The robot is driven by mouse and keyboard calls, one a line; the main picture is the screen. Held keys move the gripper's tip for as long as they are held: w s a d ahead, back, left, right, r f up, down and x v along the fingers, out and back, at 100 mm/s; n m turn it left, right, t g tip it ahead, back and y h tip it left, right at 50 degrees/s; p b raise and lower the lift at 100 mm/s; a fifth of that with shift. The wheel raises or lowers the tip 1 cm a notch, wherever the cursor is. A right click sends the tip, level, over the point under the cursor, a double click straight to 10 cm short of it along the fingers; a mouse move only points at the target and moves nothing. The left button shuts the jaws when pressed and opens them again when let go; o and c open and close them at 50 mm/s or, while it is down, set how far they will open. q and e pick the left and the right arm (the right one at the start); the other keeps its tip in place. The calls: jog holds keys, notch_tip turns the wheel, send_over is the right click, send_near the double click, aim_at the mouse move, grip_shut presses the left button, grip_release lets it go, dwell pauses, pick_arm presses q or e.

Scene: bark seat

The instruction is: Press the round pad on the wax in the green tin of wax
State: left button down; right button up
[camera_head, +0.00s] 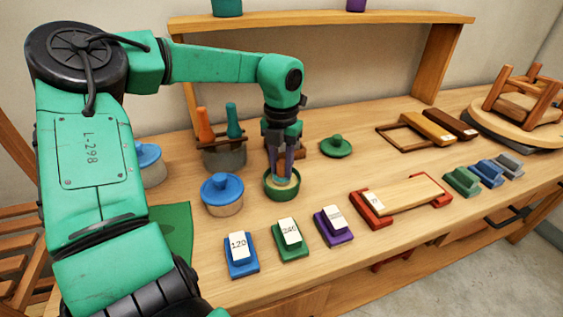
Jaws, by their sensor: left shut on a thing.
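The green tin of wax (282,195) stands uncovered on the bench, with pale yellowish wax showing inside its rim. My left gripper (283,172) points straight down over the tin, its fingertips at about rim height. It is shut on the round pad, which is mostly hidden between the fingers and inside the tin. I cannot tell whether the pad touches the wax. A green lid with a knob (336,147) lies on the bench to the right of the tin. My right gripper is not in view.
A blue-lidded tin (222,195) stands close left of the green tin. Behind is a pot of tools (222,150). Labelled blue, green and purple blocks (290,240) line the front. A wooden piece in a red clamp (400,199) lies right. A small stool (525,100) stands far right.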

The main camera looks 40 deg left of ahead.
aim_at(282, 161)
pick_arm(q)
notch_tip(282, 161, up, 7)
jog(key=p, duration=0.5)
dwell(0.4)
jog(key=shift+f, duration=0.1)
dwell(0.3)
